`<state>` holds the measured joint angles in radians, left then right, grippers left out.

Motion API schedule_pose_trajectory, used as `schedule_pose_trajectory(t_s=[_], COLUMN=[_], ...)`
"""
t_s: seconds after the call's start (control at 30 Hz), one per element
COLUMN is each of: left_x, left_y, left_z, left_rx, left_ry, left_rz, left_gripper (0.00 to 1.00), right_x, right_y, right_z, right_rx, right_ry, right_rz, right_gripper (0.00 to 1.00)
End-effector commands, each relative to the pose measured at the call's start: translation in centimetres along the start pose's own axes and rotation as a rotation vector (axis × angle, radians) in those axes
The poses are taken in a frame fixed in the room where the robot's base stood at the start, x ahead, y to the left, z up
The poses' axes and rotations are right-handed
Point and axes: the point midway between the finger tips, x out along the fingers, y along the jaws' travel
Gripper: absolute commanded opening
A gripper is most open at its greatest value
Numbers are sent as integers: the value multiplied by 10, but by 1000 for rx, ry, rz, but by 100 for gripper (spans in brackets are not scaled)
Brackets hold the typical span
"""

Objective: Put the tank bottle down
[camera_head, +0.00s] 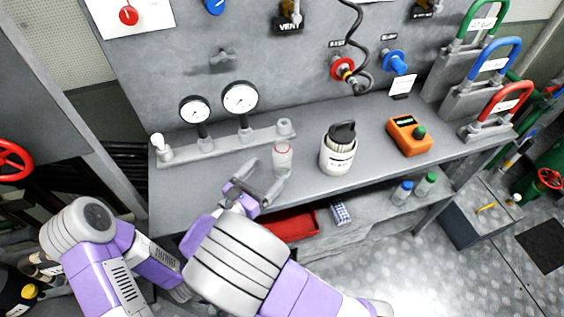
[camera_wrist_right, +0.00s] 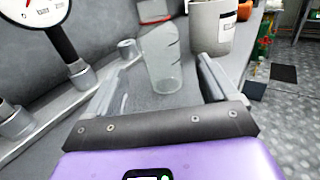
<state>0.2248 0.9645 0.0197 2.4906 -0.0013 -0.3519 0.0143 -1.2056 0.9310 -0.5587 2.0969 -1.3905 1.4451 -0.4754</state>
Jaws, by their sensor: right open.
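A clear bottle with a red ring near its top (camera_head: 282,160) stands upright on the grey bench; I take it to be the tank bottle. It also shows in the right wrist view (camera_wrist_right: 163,58), just ahead of and between the fingertips. My right gripper (camera_head: 261,182) is open at the bench's front side, its fingers pointing at the bottle. In the wrist view (camera_wrist_right: 163,80) no finger is seen closed on it. Whether a finger touches it I cannot tell. My left arm shows at the lower left; its gripper is out of view.
A white canister with a black top (camera_head: 338,152) stands right of the bottle, and an orange device (camera_head: 409,135) beyond it. A pipe with two gauges (camera_head: 240,98) runs behind. A lower shelf holds a red tray (camera_head: 291,226) and bottles with blue (camera_head: 402,192) and green caps (camera_head: 426,185).

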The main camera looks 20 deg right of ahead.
Motion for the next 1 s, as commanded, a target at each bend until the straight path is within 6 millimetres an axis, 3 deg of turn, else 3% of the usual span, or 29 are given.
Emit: schedule_pose_trajectory(t_s=[0.5,0.8,1.0], left_x=[25,25,25], left_y=[-9,-9,-9], left_z=[-1,-1,-1], left_rx=[0,0,0], left_ry=[0,0,0], left_rz=[0,0,0], left_gripper=[0,0,0], right_x=[66,72,71], right_y=[-2,-2,-2], right_z=[-2,0,0], right_rx=[-1,-2,-2], right_ry=[3,3,3], right_rz=[-2,0,0], right_gripper=[86,86,56])
